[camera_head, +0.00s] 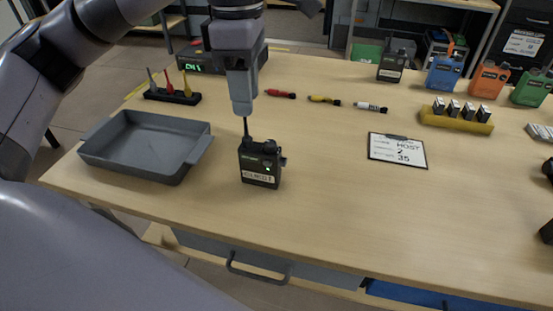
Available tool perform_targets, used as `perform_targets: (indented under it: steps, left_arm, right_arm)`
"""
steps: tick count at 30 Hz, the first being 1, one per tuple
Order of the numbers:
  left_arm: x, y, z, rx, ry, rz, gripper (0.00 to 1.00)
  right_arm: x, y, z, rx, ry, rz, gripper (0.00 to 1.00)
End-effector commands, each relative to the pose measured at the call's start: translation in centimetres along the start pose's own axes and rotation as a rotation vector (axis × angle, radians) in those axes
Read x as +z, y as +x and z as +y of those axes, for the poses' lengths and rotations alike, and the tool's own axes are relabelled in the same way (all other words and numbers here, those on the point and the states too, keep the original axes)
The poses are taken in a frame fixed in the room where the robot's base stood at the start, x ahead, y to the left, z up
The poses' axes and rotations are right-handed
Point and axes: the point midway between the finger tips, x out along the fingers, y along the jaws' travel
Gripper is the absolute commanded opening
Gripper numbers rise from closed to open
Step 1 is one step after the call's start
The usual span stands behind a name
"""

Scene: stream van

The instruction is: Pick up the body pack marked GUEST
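A small black body pack (260,170) stands upright on the table right of the grey tray, with a green light and a white label on its front. The label is small and blurred, and seems to read GUEST. A thin antenna rises from its top left. My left gripper (242,108) points straight down above the pack, its tip at the top of the antenna. I see it edge-on, so the gap between its fingers is hidden. Another dark pack with a pale label (392,68) stands at the back. My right gripper is not in view.
A grey tray (190,156) lies left of the pack. A yellow battery holder (456,120) and blue (444,74), orange (487,82) packs stand back right. The front middle is clear.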

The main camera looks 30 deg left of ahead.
Motion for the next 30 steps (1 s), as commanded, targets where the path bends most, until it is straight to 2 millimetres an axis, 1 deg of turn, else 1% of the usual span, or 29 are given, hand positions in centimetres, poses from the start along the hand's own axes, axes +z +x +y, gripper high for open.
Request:
perform_targets:
  steps: [3,11,18,21,29,30]
  left_arm:
    - [-0.6,0.0,0.3,0.018,-0.010,0.020,0.38]
    - [-0.7,2.4,0.5,0.016,-0.011,0.021,0.38]
    - [-1.0,5.8,1.2,0.015,-0.009,0.021,0.38]
    - [-1.0,6.6,1.2,0.017,-0.009,0.020,0.38]
    - [-1.0,6.8,1.2,0.017,-0.009,0.019,0.38]
    - [-1.0,6.8,1.2,0.017,-0.009,0.018,0.25]
  right_arm:
    - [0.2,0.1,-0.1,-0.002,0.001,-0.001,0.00]
    - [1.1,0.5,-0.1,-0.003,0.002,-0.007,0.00]
    - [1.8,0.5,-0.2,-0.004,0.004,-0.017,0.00]
    - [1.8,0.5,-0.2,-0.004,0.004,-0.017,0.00]
    - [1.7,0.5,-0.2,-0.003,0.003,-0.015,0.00]
    - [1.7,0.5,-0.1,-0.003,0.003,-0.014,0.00]
